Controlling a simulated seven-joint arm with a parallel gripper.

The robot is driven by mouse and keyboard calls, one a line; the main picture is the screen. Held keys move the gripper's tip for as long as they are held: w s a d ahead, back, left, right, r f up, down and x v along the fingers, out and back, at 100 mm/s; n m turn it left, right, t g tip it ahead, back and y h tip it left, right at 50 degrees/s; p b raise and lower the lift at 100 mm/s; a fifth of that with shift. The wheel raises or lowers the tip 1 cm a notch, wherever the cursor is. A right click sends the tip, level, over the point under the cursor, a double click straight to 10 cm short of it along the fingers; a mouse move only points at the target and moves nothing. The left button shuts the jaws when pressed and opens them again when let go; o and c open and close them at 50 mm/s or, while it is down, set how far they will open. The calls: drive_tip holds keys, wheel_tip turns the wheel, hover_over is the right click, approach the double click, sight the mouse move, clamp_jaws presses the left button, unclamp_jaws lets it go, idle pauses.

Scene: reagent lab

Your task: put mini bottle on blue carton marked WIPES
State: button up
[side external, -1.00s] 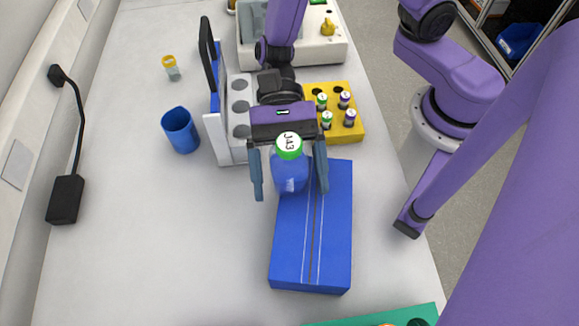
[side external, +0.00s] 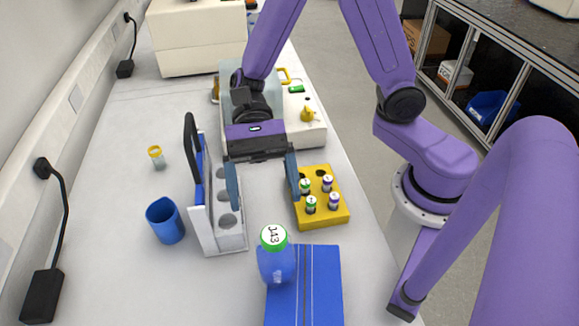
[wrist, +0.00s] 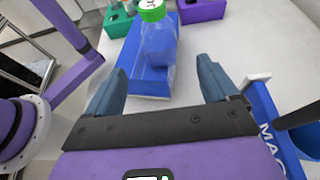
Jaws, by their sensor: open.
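The bottle (side external: 276,265) is translucent blue with a green cap marked J43. It stands upright on the blue carton (side external: 322,285), near the carton's far left end in the side view. The carton lies flat, and I cannot read any WIPES marking on it. My gripper (side external: 264,200) is open and empty, behind the bottle and apart from it. In the wrist view, the bottle (wrist: 158,47) and the carton (wrist: 148,88) lie ahead, beyond my open fingers.
A yellow rack (side external: 334,214) with several small vials stands at right of my gripper. A handled white rack (side external: 206,235) stands at left, beside a blue cup (side external: 165,222). A yellow-capped vial (side external: 157,158) stands further back. The left bench is mostly clear.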

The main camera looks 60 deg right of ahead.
drive_tip(key=s+d+n+t+h, duration=0.3)
drive_tip(key=d+n+t+h, duration=0.1)
drive_tip(key=d+n, duration=0.5)
drive_tip(key=s+d+n+t+h, duration=0.3)
drive_tip(key=d+n+t+h, duration=0.2)
drive_tip(key=d+n, duration=0.4)
drive_tip(key=n, duration=0.3)
drive_tip(key=shift+s+d+r+n+t, duration=0.15)
drive_tip(key=shift+s+d+n+t, duration=0.05)
drive_tip(key=shift+s+n+t, duration=0.1)
